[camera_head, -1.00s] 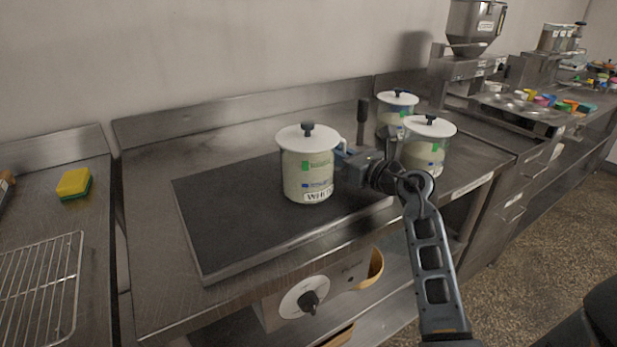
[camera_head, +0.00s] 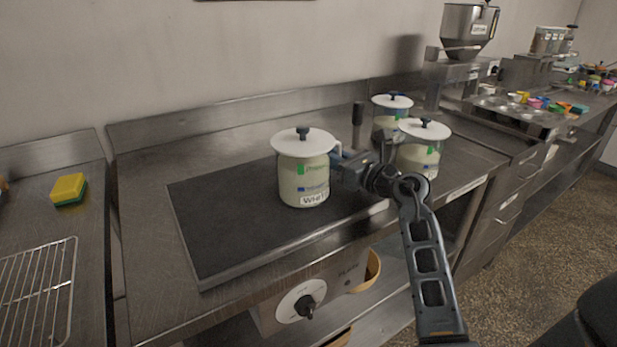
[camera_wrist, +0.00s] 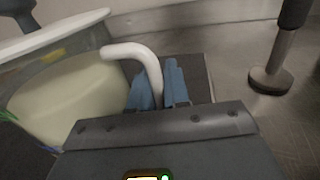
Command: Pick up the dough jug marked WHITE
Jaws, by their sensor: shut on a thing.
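The dough jug marked WHITE (camera_head: 303,178) is a clear jug of pale dough with a white lid and dark knob, over the dark griddle plate (camera_head: 215,235). It looks upright; I cannot tell whether its base touches the plate. My gripper (camera_head: 343,163) is at the jug's right side, shut on its white handle. In the wrist view the blue fingers (camera_wrist: 158,88) close around the handle (camera_wrist: 135,52), and the jug (camera_wrist: 70,95) fills the left side.
Two similar lidded jugs, one nearer (camera_head: 418,158) and one behind (camera_head: 390,112), stand right of the griddle. A dark upright post (camera_head: 357,115) stands behind my gripper. A sponge (camera_head: 69,189) and a wire rack (camera_head: 38,290) lie on the left counter.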

